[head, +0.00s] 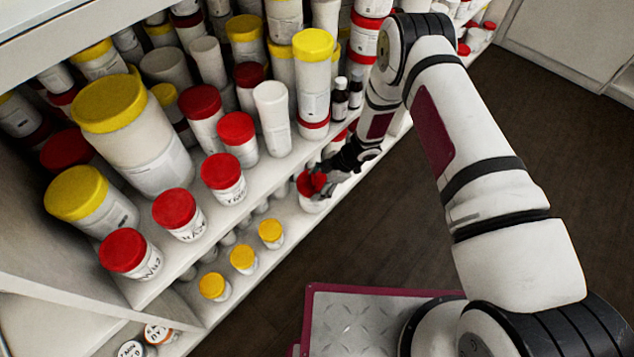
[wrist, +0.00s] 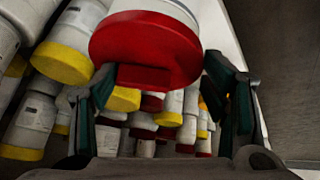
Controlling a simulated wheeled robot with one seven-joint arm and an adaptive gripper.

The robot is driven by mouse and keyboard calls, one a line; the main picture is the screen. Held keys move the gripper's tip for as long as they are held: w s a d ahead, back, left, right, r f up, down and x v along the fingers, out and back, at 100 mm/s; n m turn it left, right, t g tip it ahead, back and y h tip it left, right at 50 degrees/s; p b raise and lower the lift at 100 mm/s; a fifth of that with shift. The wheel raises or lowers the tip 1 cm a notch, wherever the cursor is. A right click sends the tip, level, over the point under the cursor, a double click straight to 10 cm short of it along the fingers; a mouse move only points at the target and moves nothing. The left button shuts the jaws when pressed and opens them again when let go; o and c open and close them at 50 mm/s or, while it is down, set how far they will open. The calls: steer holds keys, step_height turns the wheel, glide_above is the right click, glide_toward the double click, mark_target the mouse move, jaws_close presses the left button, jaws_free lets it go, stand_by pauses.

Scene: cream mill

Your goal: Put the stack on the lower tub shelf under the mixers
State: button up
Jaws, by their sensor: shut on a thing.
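My gripper (head: 335,172) is at the front edge of the upper shelf, its fingers around a white tub with a red lid (head: 306,186). In the wrist view the red lid (wrist: 150,45) fills the space between the two fingers (wrist: 165,105). A lower shelf (head: 205,300) holds small yellow-lidded tubs (head: 243,257). No mixers can be made out.
The upper shelf (head: 268,180) is crowded with red- and yellow-lidded tubs, white bottles and a tall yellow-lidded tub (head: 313,75). Small dark bottles (head: 341,98) stand near my gripper. Open dark floor (head: 400,220) lies to the right of the shelving.

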steer(key=shift+f, duration=0.1)
stand_by(0.3)
steer(key=o, duration=1.1)
steer(key=shift+r+p, duration=1.8)
steer(key=shift+r, duration=0.5)
jaws_close()
steer(key=shift+a, duration=0.1)
